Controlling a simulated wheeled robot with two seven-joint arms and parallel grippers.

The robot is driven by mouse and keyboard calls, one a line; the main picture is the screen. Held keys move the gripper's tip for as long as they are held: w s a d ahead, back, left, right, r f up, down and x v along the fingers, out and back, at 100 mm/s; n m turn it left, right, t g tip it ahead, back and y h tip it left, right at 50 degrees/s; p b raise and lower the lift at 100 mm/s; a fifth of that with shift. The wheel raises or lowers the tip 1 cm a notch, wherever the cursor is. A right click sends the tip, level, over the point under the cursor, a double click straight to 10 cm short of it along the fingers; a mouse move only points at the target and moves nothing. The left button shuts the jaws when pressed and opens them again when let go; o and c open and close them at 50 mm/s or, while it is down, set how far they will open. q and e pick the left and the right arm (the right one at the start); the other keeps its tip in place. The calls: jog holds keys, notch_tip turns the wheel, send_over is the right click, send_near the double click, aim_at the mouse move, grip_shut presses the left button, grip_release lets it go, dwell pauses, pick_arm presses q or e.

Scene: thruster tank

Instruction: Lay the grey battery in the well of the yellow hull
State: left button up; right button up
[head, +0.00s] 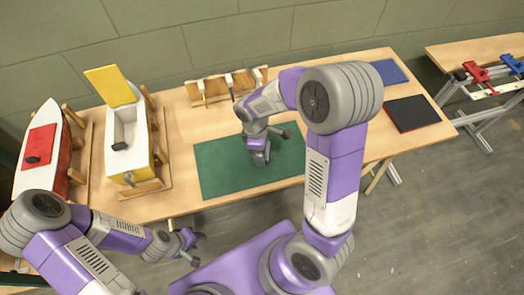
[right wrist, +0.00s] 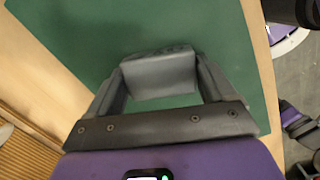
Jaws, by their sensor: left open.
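The yellow hull (head: 143,157) stands on a wooden cradle at the left of the table, its yellow lid (head: 110,86) raised and its white well (head: 125,128) uncovered. My right gripper (head: 258,155) is over the green mat, well to the right of the hull. In the right wrist view, its two fingers sit against both sides of the grey battery (right wrist: 160,76). I cannot tell whether the battery touches the mat. My left gripper (head: 191,243) is open and empty, in front of the table's near edge.
A red hull (head: 50,170) with a closed red hatch stands left of the yellow one. The green mat (head: 220,172) is otherwise clear. Wooden holders (head: 215,88) stand behind it. A blue mat (head: 389,71) and a black tray (head: 412,113) lie at the right.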

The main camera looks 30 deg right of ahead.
jog(key=c, duration=0.8)
jog(key=shift+r, duration=0.1)
jog(key=shift+c, duration=0.2)
